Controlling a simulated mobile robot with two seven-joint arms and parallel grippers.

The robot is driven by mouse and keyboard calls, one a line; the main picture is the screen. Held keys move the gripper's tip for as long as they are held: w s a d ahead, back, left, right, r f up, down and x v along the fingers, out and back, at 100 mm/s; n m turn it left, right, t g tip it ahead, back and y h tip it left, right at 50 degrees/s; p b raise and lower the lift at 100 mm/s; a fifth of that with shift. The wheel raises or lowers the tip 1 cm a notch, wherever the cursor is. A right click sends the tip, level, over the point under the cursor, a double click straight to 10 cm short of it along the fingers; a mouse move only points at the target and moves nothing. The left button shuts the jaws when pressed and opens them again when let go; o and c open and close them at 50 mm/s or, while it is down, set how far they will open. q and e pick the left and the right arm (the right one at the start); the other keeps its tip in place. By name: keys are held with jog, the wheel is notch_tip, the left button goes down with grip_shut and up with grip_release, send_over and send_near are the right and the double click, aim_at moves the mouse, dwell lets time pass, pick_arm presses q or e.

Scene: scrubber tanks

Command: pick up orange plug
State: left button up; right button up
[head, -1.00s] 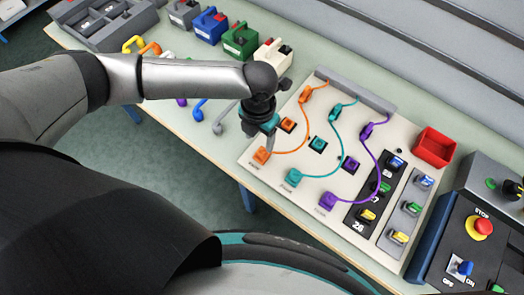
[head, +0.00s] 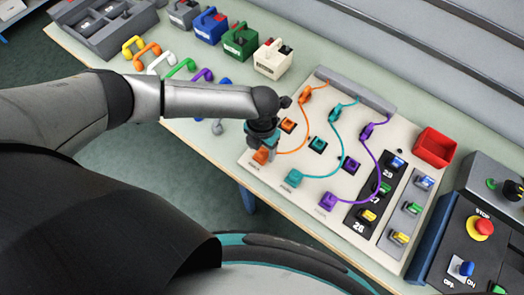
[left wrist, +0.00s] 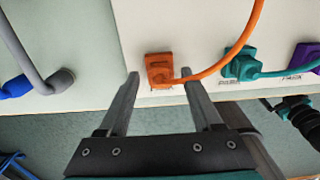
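The orange plug (head: 261,156) sits at the front left corner of the white board, at the end of an orange cable. My left gripper (head: 262,148) is over it in the head view and partly covers it.
A teal plug (head: 293,177) and a purple plug (head: 328,201) sit to the right on the same board (head: 235,163), with cables. Coloured handles (head: 180,68) and a blue hook lie left of the board. A red bin (head: 434,147) stands at the back right.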

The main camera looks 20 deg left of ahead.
pick_arm(q)
grip_shut()
dwell(0.3)
jog(key=shift+r, duration=0.1)
notch_tip(320, 180, up, 19)
jog(key=p, duration=0.1)
jog(key=b, duration=0.2)
send_over(262, 151)
jog(key=shift+f, duration=2.8)
